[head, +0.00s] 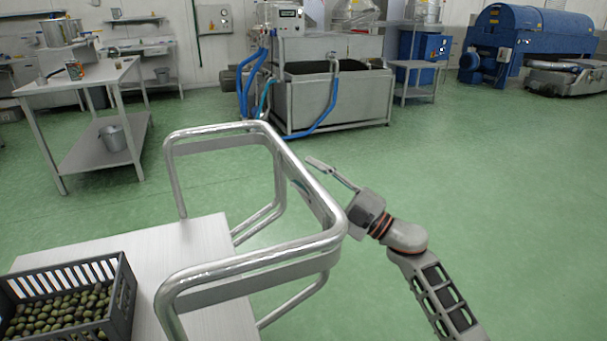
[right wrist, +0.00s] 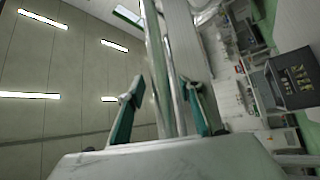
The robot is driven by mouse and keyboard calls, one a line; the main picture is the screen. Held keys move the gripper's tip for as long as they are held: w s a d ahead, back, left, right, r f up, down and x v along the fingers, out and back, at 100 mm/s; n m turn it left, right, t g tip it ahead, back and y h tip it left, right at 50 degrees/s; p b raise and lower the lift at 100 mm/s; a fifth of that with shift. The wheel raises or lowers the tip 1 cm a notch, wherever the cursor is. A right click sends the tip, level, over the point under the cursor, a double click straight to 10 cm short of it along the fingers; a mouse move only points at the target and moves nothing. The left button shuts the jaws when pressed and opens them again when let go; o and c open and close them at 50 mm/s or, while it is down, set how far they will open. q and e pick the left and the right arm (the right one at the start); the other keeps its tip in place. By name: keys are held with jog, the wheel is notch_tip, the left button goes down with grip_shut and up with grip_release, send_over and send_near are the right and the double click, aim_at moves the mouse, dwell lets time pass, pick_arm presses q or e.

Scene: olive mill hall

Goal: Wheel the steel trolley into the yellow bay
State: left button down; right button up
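The steel trolley (head: 185,250) is close in front of me at the lower left in the head view, with a flat pale deck and a bent tubular rail around its right end. My right gripper (head: 322,178) is at the right side of that rail. In the right wrist view my right gripper (right wrist: 164,92) has its two fingers apart, one on each side of a steel bar (right wrist: 168,70), with gaps visible beside it. Part of the gripper is hidden behind the rail in the head view. My left gripper is not in view. I see no yellow bay.
A grey crate (head: 122,290) of olives stands on the trolley deck. A steel table (head: 100,85) stands at the left, a steel tank (head: 345,100) with blue hoses behind, and a blue machine (head: 530,35) at the back right. The green floor (head: 480,190) is clear at the right.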

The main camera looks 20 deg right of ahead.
jog(key=shift+x, duration=0.8)
grip_shut()
